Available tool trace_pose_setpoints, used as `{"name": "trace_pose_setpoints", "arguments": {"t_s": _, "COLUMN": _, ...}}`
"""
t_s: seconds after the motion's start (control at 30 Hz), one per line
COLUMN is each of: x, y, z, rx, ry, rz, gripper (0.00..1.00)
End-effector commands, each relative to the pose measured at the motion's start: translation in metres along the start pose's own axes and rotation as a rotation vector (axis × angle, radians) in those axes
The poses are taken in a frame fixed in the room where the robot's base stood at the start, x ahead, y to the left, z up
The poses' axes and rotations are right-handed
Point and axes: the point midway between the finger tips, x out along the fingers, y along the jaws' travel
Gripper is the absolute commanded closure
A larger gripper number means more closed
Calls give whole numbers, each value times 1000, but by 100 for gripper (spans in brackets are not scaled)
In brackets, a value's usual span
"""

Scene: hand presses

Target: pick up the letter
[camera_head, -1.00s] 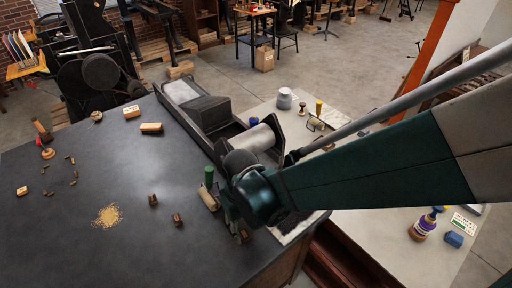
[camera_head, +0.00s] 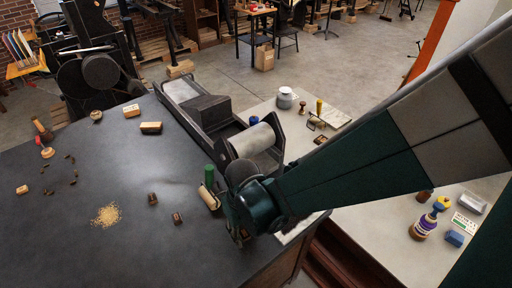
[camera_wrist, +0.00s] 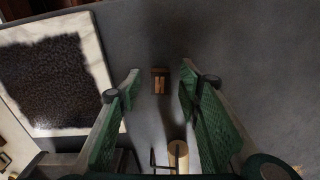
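The letter (camera_wrist: 160,82) is a small dark brown block with a pale N-like character on its face. In the wrist view it lies on the dark tabletop, lined up between my fingertips, with a gap on both sides. My gripper (camera_head: 240,234) is open and empty, pointing down close to the table's right edge. Its green-padded fingers (camera_wrist: 159,77) show on both sides in the wrist view. I cannot tell how far the tips are above the table. In the head view my gripper seems to hide the letter.
A green-handled roller (camera_head: 209,195) lies close behind my gripper and also shows in the wrist view (camera_wrist: 178,152). A dark inked slab (camera_wrist: 50,80) is beside it. Two small brown blocks, one nearer (camera_head: 177,218) and one farther (camera_head: 153,198), lie left.

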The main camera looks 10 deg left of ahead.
Motion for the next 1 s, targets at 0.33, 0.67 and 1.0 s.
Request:
{"name": "trace_pose_setpoints", "arguments": {"t_s": 0.33, "x": 14, "y": 0, "z": 0, "rx": 0, "ry": 0, "rz": 0, "gripper": 65}}
{"name": "trace_pose_setpoints", "arguments": {"t_s": 0.67, "x": 14, "y": 0, "z": 0, "rx": 0, "ry": 0, "rz": 0, "gripper": 65}}
{"name": "trace_pose_setpoints", "arguments": {"t_s": 1.0, "x": 14, "y": 0, "z": 0, "rx": 0, "ry": 0, "rz": 0, "gripper": 84}}
